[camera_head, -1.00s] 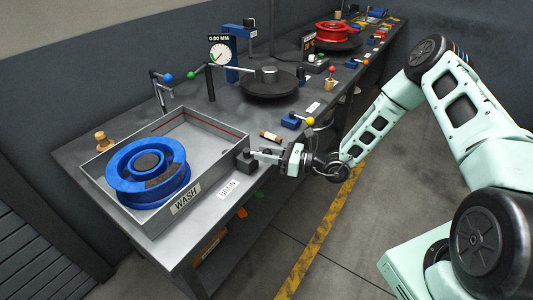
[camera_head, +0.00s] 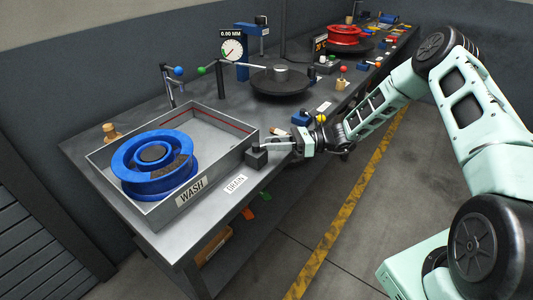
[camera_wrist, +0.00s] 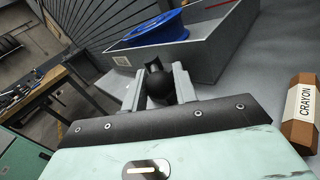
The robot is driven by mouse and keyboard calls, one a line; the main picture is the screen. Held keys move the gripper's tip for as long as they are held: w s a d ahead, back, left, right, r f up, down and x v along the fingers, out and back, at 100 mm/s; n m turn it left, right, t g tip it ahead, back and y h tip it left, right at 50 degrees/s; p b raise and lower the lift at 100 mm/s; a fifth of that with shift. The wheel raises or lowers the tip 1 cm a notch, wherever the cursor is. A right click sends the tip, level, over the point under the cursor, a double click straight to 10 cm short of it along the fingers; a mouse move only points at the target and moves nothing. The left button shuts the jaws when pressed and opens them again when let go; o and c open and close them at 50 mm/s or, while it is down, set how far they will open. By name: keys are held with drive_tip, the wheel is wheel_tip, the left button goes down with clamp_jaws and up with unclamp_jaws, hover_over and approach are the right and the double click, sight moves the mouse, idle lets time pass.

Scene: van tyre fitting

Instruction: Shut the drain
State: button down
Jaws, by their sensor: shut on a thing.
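The drain valve (camera_head: 257,160) is a small black block on the bench's front edge, at the right corner of the wash tray (camera_head: 215,185). A label reading DRAIN (camera_head: 236,184) lies in front of it. My gripper (camera_head: 279,145) is at the valve's right side, low over the bench edge. In the wrist view its fingers are shut on a black round knob (camera_wrist: 160,86), which looks like the end of the valve's handle. The handle is mostly hidden by the fingers, so its exact angle is hard to tell.
A blue wheel rim (camera_head: 153,165) lies in the tray. A crayon block (camera_wrist: 303,112) lies close to my gripper. The floor in front is clear.

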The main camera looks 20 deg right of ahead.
drive_tip(key=n+g+b, duration=0.1)
drive_tip(key=w+g, duration=0.1)
drive_tip(key=shift+d+f+n+g+y+b, duration=0.1)
drive_tip(key=shift+f+n+g+y+b, duration=0.1)
drive_tip(key=shift+n+g+y+b, duration=0.15)
drive_tip(key=shift+w+r+n+g+b, duration=0.1)
drive_tip(key=shift+w+n+g+b, duration=0.1)
drive_tip(key=shift+n+g+b, duration=0.35)
drive_tip(key=shift+r+g, duration=0.1)
drive_tip(key=shift+g, duration=0.2)
drive_tip(key=c, duration=1.1)
unclamp_jaws()
drive_tip(key=d+b, duration=0.2)
drive_tip(key=d, duration=1.5)
drive_tip(key=shift+d+b, duration=0.15)
drive_tip(key=shift+b, duration=0.25)
